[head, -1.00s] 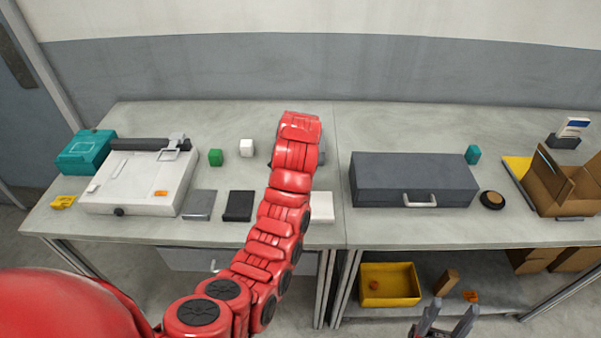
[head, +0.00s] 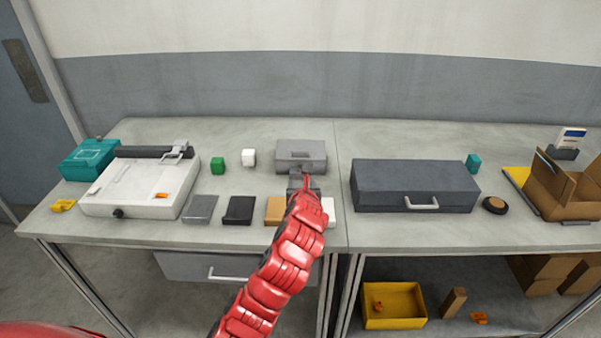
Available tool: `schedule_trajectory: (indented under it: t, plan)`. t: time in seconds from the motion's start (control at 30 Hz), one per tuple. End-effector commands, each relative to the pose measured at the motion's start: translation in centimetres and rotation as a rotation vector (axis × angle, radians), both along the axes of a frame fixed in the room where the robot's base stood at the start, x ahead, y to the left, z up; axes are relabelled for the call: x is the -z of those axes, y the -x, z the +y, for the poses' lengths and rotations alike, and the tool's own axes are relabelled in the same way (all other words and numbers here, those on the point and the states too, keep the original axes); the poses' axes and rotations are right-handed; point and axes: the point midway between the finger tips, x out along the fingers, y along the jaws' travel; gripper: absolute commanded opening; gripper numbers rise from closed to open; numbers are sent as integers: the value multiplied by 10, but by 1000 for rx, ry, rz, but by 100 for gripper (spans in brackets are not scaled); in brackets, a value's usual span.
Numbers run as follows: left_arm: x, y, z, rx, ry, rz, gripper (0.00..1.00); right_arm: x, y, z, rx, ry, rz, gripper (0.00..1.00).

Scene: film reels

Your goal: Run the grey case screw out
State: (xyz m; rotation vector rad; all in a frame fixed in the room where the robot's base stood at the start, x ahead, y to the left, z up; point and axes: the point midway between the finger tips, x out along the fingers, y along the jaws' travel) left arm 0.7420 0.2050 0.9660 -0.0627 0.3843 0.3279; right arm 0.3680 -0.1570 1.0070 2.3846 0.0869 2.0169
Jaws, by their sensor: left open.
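A small grey case (head: 312,148) sits towards the back of the left table, left of the seam between the tables. My left arm reaches up from the bottom. My left gripper (head: 302,175) is open at the front side of the case. It covers part of the case front, and I cannot tell whether it touches. No screw shows clearly; the gripper may hide it. My right gripper is out of view.
A dark grey box with a handle (head: 415,180) stands right of the case. Dark (head: 239,210) and tan (head: 274,209) flat pieces lie in front. A white machine (head: 140,185) stands farther left.

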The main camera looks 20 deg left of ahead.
Motion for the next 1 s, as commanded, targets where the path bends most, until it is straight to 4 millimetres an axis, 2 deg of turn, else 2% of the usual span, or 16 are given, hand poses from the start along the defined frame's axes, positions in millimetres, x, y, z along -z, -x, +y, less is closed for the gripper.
schedule_trajectory:
  t: [0.5,1.0]
  plan:
    - [31,-69,26,-7,5,4,55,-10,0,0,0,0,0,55]
    - [54,-120,44,-9,5,6,55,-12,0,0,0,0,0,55]
